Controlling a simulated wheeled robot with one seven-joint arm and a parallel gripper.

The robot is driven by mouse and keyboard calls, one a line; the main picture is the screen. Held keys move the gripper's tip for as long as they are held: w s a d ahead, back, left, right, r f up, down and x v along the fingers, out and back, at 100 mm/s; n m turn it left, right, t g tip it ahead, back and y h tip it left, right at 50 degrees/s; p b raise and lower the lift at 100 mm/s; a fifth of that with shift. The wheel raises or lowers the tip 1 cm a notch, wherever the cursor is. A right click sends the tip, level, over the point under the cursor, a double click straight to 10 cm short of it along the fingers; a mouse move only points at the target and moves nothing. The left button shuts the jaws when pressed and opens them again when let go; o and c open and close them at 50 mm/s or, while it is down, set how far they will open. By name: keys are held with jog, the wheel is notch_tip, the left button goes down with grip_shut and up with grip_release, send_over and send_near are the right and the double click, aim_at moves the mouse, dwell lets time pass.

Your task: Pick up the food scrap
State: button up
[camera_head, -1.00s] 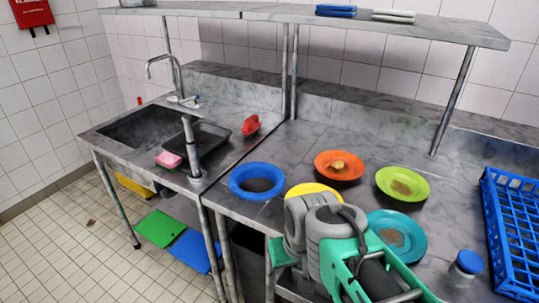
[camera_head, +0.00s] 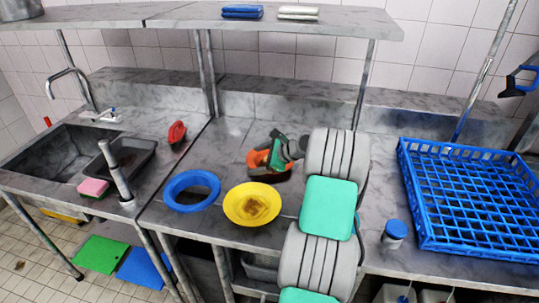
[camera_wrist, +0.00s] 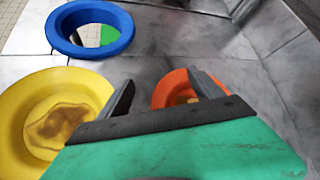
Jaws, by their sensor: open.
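The food scrap (camera_wrist: 187,100) shows only as a small brownish patch on the orange plate (camera_wrist: 166,84) in the wrist view, and my gripper's dark edge covers much of it. In the head view the orange plate (camera_head: 256,159) is partly covered by my gripper (camera_head: 265,170), which hides the scrap there. My gripper (camera_wrist: 160,84) is over the plate with its two dark fingers spread apart, and nothing shows held between them. I cannot tell how high the fingertips are above the scrap.
A yellow plate (camera_head: 238,208) with a brown stain lies left of the orange one. A blue ring (camera_head: 168,201) surrounds a counter opening; floor shows through it. A blue rack (camera_head: 410,185) and blue-lidded jar (camera_head: 395,229) stand right. A shelf (camera_head: 290,22) hangs above.

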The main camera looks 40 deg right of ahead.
aim_at(288, 167)
jog(key=s+d+f+m+t, duration=0.1)
jog(key=d+m, duration=0.1)
jog(key=d, duration=0.1)
jog(key=s+d+f+m+t, duration=0.1)
jog(key=s+d+m, duration=0.1)
jog(key=d, duration=0.1)
jog(key=s+d+m+t+p, duration=0.1)
jog(key=s+d+m, duration=0.1)
jog(key=d+m, duration=0.1)
jog(key=shift+d+f, duration=0.4)
jog(key=shift+d, duration=0.2)
jog(key=shift+h, duration=0.3)
jog(key=p+x, duration=0.1)
jog(key=x, duration=0.2)
jog(key=p+x, duration=0.1)
jog(key=x, duration=0.3)
jog(key=shift+w+d+f, duration=0.15)
jog(key=shift+w, duration=0.2)
jog(key=c, duration=1.4)
